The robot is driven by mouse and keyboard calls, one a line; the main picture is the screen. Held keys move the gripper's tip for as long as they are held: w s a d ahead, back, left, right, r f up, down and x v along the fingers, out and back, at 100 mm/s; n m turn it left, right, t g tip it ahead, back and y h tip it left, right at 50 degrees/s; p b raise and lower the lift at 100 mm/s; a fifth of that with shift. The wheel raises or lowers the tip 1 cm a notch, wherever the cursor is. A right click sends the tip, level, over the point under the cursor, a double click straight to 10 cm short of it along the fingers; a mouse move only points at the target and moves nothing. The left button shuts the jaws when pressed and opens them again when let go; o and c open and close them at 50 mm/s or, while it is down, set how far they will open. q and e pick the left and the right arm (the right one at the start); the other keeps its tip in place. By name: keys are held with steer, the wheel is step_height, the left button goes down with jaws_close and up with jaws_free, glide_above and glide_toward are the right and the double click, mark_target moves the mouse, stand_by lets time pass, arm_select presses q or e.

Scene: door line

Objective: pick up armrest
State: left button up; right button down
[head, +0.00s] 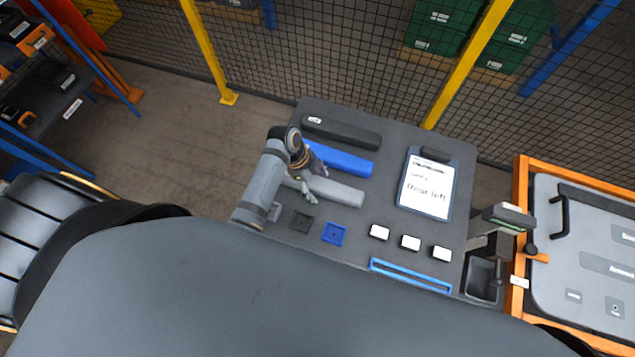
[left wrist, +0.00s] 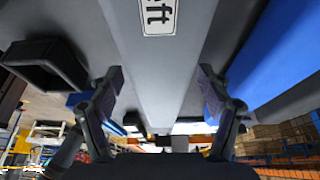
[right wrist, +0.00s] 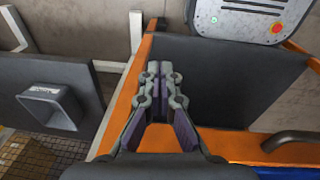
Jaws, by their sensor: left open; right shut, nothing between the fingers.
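A grey armrest (head: 335,191) lies on the dark table, with a blue armrest (head: 342,159) and a black armrest (head: 342,131) behind it. My left gripper (head: 312,190) is at the left part of the grey armrest and hides some of it. In the left wrist view the open fingers (left wrist: 160,84) stand on either side of the grey armrest (left wrist: 158,60), which has a white label ending in "ft". The blue armrest (left wrist: 275,58) lies to the right there. My right gripper (right wrist: 164,80) is shut and empty, away from the armrests.
A clipboard (head: 425,188) reading "Rear left" lies on the table (head: 385,212). Nearer are a blue square piece (head: 334,233), a dark square piece (head: 301,221), three white-topped blocks (head: 410,242) and a blue rail (head: 410,276). An orange-framed cart (head: 520,190) stands right; mesh fencing runs behind.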

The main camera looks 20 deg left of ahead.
arm_select(q)
steer(key=c, duration=1.4)
steer(key=shift+w, duration=0.1)
steer(key=shift+c, duration=0.7)
steer(key=shift+r, duration=0.1)
